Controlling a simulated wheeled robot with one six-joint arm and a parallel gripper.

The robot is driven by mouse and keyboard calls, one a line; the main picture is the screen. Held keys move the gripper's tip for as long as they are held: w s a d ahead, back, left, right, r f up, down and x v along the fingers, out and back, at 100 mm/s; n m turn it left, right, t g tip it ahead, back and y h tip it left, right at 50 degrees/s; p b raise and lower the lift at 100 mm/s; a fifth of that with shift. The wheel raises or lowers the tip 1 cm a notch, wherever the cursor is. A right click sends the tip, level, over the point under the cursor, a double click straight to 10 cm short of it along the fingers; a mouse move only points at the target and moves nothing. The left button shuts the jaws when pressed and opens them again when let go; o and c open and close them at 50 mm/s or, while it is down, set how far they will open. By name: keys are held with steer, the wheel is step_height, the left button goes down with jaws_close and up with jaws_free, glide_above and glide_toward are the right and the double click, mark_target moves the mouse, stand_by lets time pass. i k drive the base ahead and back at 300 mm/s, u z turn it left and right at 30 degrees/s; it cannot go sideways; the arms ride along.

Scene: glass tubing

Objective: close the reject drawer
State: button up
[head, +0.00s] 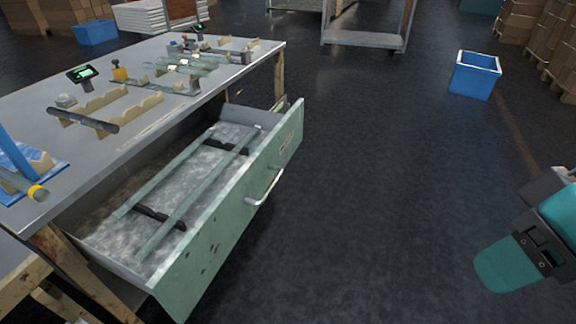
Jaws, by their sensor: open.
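The reject drawer (230,220) is pulled well out from under the workbench. Its pale green front panel has dark specks, a small label (286,141) and a curved metal handle (266,189). Inside, two long glass tubes lie side by side across dark supports (160,217) on a mottled grey bottom. My teal and dark arm parts (510,262) show at the right edge, well clear of the drawer with open floor between. My gripper's fingers are not in view.
The workbench top (150,140) carries tube cradles, glass tubes and small displays. A blue bin (474,76) stands on the floor at the upper right, near stacked cartons (555,40). A metal-framed cart (362,40) stands behind. The dark floor before the drawer is clear.

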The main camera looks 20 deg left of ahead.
mark_target(180, 269)
steer(key=u, duration=0.25)
steer(key=i, duration=0.55)
steer(key=u, duration=0.85)
steer(key=i, duration=0.3)
steer(key=u, duration=0.5)
